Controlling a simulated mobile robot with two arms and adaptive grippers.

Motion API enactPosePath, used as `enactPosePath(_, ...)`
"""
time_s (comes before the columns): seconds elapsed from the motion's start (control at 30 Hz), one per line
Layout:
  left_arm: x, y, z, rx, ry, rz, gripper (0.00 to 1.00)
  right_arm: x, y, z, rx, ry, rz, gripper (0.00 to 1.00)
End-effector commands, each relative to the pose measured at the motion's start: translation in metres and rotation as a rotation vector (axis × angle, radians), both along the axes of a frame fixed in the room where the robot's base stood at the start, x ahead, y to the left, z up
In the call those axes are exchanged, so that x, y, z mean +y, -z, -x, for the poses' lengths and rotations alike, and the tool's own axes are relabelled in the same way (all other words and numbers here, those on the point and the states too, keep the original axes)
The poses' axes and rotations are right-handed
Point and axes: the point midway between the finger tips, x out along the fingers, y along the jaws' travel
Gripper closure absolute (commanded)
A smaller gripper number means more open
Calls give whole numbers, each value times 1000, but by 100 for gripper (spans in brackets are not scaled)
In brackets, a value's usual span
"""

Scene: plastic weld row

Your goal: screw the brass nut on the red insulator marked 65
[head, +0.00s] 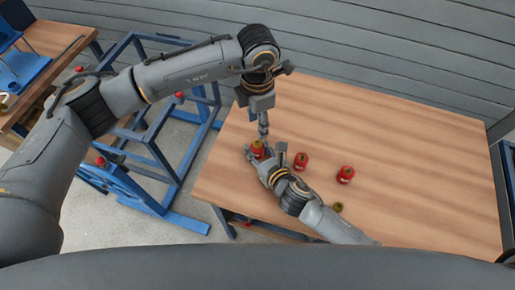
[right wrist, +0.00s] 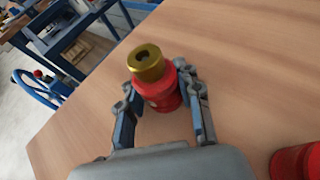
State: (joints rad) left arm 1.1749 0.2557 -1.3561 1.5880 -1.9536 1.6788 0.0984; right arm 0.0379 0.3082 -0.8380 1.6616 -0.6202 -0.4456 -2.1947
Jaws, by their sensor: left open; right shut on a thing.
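A red insulator (head: 257,149) stands near the left part of the wooden table; it also shows in the right wrist view (right wrist: 164,96). My right gripper (right wrist: 160,88) is shut on it, with one finger on each side. A brass nut (right wrist: 147,63) with a dark center hole sits on top of the insulator. I cannot tell how far it is threaded, and no number is readable. My left gripper (head: 263,134) points down just above the insulator, open; its fingertips are small and partly merge with the things below. It does not show in the right wrist view.
Two more red insulators stand to the right, a nearer one (head: 301,161) and a farther one (head: 345,174). A small brass-colored round piece (head: 338,207) lies near the front edge of the table (head: 420,160). A blue frame (head: 150,150) stands at left. The table's right side is clear.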

Motion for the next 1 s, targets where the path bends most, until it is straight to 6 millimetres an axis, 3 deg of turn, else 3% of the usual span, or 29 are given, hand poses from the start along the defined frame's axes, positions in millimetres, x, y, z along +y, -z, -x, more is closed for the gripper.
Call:
enactPosePath(0.7, 0, 0, 0, 0, -1517, 0, 55, 0, 1, 0, 2, 0, 1, 100)
enactPosePath(1.0, 0, 0, 0, 0, -1952, 0, 55, 0, 1, 0, 2, 0, 1, 100)
